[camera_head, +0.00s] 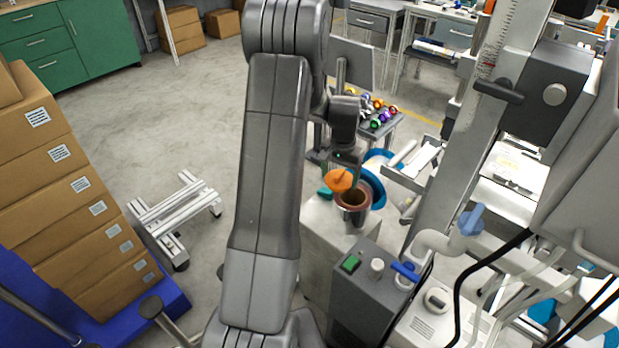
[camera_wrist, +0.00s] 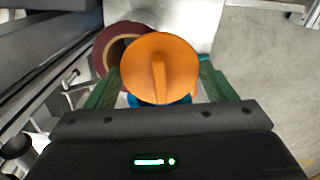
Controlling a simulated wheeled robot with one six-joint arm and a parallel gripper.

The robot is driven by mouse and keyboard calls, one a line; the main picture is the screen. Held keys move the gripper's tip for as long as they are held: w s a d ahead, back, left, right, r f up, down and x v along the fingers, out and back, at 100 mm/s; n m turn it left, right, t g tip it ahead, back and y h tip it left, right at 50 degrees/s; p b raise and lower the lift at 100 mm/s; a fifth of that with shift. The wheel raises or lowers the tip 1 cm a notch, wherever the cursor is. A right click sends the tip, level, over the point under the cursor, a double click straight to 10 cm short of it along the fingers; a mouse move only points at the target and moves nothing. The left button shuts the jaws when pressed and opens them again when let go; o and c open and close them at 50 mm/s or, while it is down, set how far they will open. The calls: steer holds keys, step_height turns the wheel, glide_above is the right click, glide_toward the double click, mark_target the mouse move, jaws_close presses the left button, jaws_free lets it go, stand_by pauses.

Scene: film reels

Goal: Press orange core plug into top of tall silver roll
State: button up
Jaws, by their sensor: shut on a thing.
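The orange core plug (camera_head: 339,180) is a round disc with a raised rib across its face. My gripper (camera_wrist: 160,84) is shut on the plug, which shows large in the wrist view (camera_wrist: 178,62) between two green fingers. The tall silver roll (camera_head: 355,218) stands upright on a pale block, with a brown ring and dark open core on top. In the head view the plug is just above and left of the roll's opening, tilted toward the camera. In the wrist view the roll's dark red rim (camera_wrist: 104,50) lies behind and left of the plug, which covers part of the opening.
Blue reels (camera_head: 376,190) stand behind the roll. A grey control box (camera_head: 372,300) with a green button is in front of it. A slanted machine column (camera_head: 490,110) rises on the right.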

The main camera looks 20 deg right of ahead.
mark_target(351, 209)
steer(key=s+d+r+m, duration=0.1)
steer(key=s+d, duration=0.2)
steer(key=d, duration=0.1)
steer(key=shift+w+a+f+b, duration=0.15)
steer(key=shift+f+b, duration=0.75)
steer(key=shift+f, duration=0.5)
steer(key=shift+w+d+f+b, duration=0.1)
steer(key=shift+f+b, duration=0.8)
steer(key=shift+f, duration=0.45)
steer(key=shift+a+f, duration=0.1)
steer(key=shift+f, duration=0.25)
steer(key=shift+r, duration=0.2)
steer(key=shift+r+p, duration=0.3)
steer(key=shift+r, duration=0.35)
steer(key=shift+f+b, duration=0.35)
steer(key=shift+f, duration=0.25)
stand_by(0.4)
steer(key=shift+r+p, duration=0.3)
steer(key=shift+r, duration=0.2)
steer(key=shift+r, duration=0.15)
steer(key=shift+f+b, duration=0.5)
steer(key=shift+f, duration=0.4)
stand_by(0.4)
